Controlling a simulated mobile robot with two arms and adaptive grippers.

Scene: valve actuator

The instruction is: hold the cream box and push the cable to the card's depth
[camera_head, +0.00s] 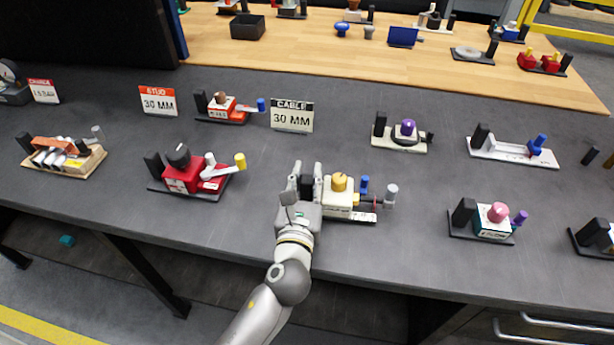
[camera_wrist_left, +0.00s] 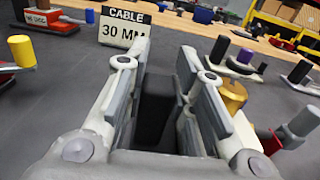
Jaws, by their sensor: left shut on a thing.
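The cream box (camera_head: 338,203) stands near the table's front, with a yellow-gold knob (camera_head: 340,182) on top. A blue peg (camera_head: 364,184) and a grey-capped post (camera_head: 391,192) are at its right; I cannot tell which part is the cable. My left gripper (camera_head: 306,184) is at the box's left end, shut on the upright black block there. In the left wrist view this black block (camera_wrist_left: 155,112) sits between the fingers, and the gold knob (camera_wrist_left: 232,95) shows to the right. The white card (camera_head: 292,116) reads "CABLE 30 MM". My right gripper is out of view.
A red box with a yellow-tipped lever (camera_head: 185,177) stands to the left. A teal-and-white device with a pink knob (camera_head: 494,218) is to the right. A "STUD 30 MM" card (camera_head: 158,101) stands behind left. Grey table is clear between these.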

